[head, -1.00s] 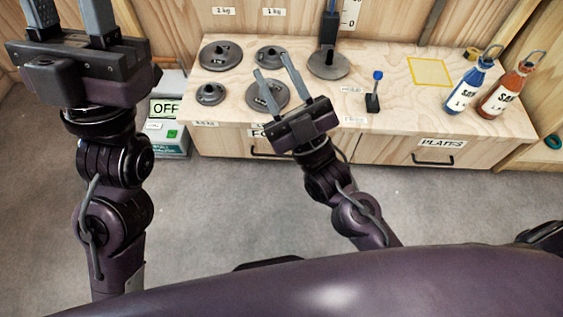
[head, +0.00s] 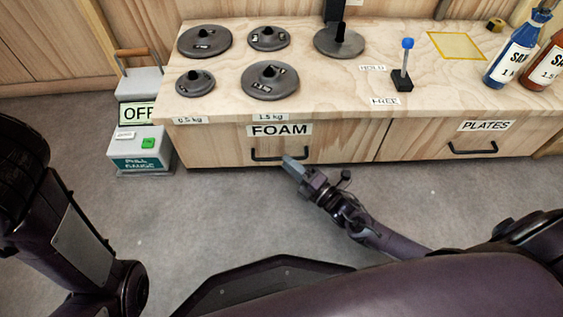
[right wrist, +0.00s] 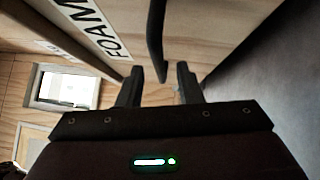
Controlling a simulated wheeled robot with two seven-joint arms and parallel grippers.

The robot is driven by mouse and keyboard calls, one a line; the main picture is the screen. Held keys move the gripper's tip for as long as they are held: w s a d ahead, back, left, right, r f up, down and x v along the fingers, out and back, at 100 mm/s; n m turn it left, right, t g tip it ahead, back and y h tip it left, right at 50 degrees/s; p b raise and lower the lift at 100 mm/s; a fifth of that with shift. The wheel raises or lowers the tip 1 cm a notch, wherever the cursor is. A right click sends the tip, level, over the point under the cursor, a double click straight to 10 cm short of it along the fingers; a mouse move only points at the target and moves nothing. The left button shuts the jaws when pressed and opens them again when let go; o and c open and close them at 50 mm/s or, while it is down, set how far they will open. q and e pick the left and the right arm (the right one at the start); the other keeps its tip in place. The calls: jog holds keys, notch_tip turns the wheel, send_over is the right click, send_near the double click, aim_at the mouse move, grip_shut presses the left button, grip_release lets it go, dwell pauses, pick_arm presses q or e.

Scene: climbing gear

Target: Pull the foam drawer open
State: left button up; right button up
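The foam drawer (head: 215,148) is a pale wooden front under the left part of the bench, with a FOAM label (head: 279,130) and a black bar handle (head: 268,156). It looks shut, flush with its neighbour. My right gripper (head: 290,163) is low in front of the drawer, at the right end of the handle. In the right wrist view, the gripper (right wrist: 160,82) has its fingers apart, and the dark handle (right wrist: 156,40) runs down toward the gap between them. Contact cannot be told. My left gripper is out of view; only my left arm shows.
The PLATES drawer (head: 460,150) is to the right. Several grey weight discs, a small blue-topped lever (head: 403,62) and bottles stand on the bench top (head: 340,85). A pull gauge box (head: 140,145) reading OFF stands left of the bench. Grey floor in front is clear.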

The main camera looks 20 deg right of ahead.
jog(key=shift+b+x, duration=0.65)
jog(key=shift+x, duration=1.2)
jog(key=shift+c, duration=0.2)
grip_shut()
jog(key=shift+s, duration=0.1)
